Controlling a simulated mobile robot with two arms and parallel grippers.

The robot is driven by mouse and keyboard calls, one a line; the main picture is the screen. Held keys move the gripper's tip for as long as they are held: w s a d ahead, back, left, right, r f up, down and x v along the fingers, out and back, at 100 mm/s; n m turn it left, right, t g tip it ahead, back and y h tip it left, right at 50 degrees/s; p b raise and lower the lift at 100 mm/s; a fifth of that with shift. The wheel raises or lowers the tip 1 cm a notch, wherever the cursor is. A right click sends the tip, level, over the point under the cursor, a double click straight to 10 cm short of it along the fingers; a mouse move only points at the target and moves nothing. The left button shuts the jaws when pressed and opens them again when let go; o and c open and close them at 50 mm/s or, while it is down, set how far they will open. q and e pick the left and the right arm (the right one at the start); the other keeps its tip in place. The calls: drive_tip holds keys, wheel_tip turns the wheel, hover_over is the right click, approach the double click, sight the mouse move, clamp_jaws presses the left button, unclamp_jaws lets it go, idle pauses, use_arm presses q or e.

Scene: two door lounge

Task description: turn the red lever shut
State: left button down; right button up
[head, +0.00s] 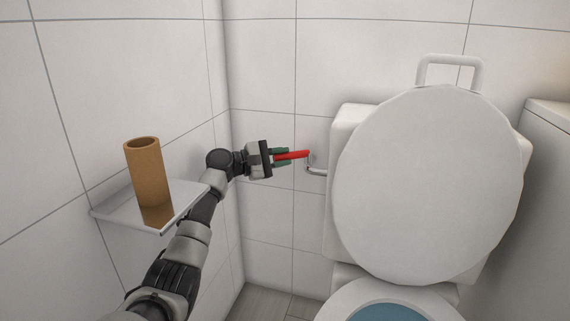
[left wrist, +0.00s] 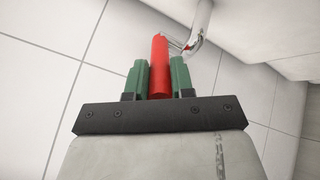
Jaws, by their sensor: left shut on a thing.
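The red lever (head: 296,154) sticks out to the left from a metal pipe (head: 317,172) by the back wall, left of the toilet. In the head view it lies nearly level. My left gripper (head: 280,156) is shut on the lever, with its green fingers on either side of the red bar. In the left wrist view the lever (left wrist: 160,62) runs between the two fingers of the gripper (left wrist: 160,80), and its far end meets the curved pipe (left wrist: 196,32). My right gripper is not in view.
The toilet (head: 428,185) with its lid up stands right of the lever. A cardboard tube (head: 146,172) stands on a white shelf (head: 185,199) at the left wall, close beside my left arm. Bare tiled wall lies behind the gripper.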

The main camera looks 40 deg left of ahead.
use_arm(q)
drive_tip(key=shift+w+a+m+g+h, duration=0.4)
drive_tip(key=shift+m+g+h, duration=0.3)
drive_tip(key=shift+h, duration=0.1)
drive_tip(key=c, duration=1)
unclamp_jaws()
drive_tip(key=shift+o, duration=0.2)
drive_tip(key=shift+s+f, duration=0.1)
